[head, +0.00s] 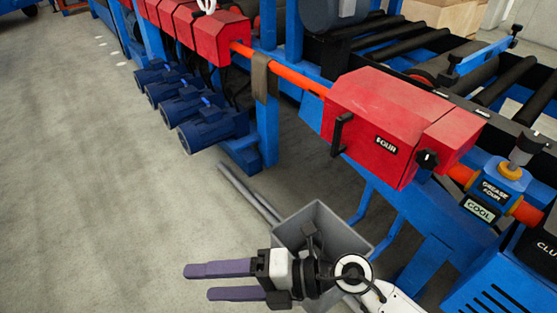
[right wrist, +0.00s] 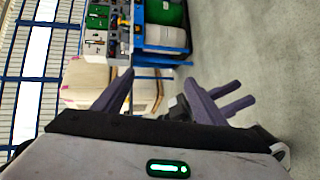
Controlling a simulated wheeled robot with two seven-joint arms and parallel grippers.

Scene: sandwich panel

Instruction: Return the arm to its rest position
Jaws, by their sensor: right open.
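My right gripper (head: 198,282) is at the lower middle of the head view, its two purple fingers apart and pointing left. Nothing is between them. It is in front of a grey open-topped bin (head: 322,213) and partly hides it. In the right wrist view my right gripper (right wrist: 160,80) shows spread, empty fingers. Another pair of purple fingers, my left gripper (right wrist: 244,90), appears beyond them at the right, with a gap between the tips. My left gripper does not show in the head view.
A red housing marked FOUR (head: 385,115) is above and right of the bin, with an orange shaft (head: 300,80) and blue frame. Blue motors (head: 210,125) stand low at the left. A roller conveyor (head: 405,45) is behind. Grey floor (head: 90,200) at the left is clear.

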